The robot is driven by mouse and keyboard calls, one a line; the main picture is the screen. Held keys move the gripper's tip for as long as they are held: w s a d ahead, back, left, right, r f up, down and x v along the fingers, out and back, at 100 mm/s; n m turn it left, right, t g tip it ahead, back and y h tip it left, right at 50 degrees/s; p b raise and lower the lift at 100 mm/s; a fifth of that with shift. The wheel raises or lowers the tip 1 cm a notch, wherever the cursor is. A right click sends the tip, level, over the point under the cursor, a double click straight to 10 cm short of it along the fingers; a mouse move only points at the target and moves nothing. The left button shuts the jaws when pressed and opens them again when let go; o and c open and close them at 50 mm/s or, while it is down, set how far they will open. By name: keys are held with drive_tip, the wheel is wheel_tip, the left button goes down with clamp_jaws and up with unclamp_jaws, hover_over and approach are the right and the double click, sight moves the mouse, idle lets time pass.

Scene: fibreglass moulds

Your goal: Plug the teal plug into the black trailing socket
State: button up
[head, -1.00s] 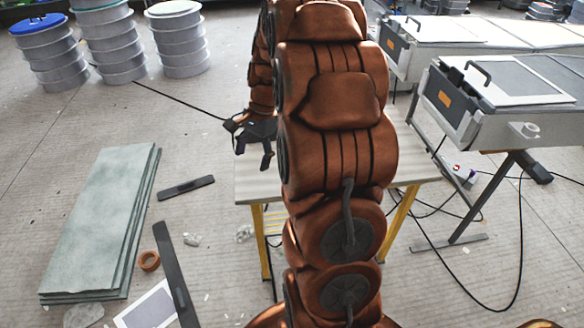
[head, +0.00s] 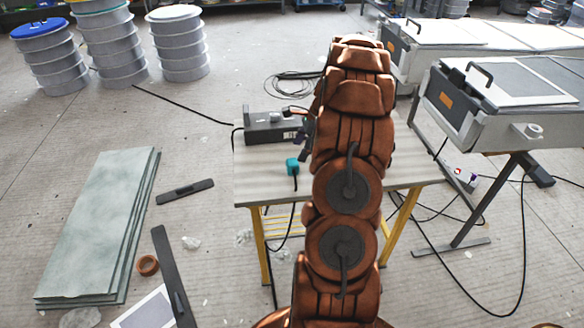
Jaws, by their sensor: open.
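The teal plug (head: 292,166) lies on the table, left of my arm, with a dark cable running down from it over the table's front edge. A long dark block (head: 264,133), which looks like the black trailing socket, lies at the table's back left, behind the plug and apart from it. Its socket openings cannot be made out. My gripper (head: 308,138) shows only as a dark sliver at the left side of my arm, near the block's right end and above the plug in the picture. It is open; the rest is hidden by my arm.
The table (head: 262,178) has bare top around the plug. A cable coil (head: 296,84) lies on the floor behind. Pale green sheets (head: 100,220) lie at left. A grey bench unit (head: 500,100) stands close at right, with loose cables beneath.

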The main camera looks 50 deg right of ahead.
sight(294, 161)
drive_tip(key=shift+x, duration=1.3)
drive_tip(key=shift+d+p+x, duration=0.15)
drive_tip(key=shift+p+x, duration=0.25)
drive_tip(key=shift+x, duration=0.9)
drive_tip(key=shift+d+p+x, duration=0.2)
drive_tip(key=shift+p+x, duration=0.2)
drive_tip(key=shift+x, duration=0.9)
drive_tip(key=shift+w+f, duration=0.1)
drive_tip(key=shift+w, duration=0.05)
drive_tip(key=c, duration=1.2)
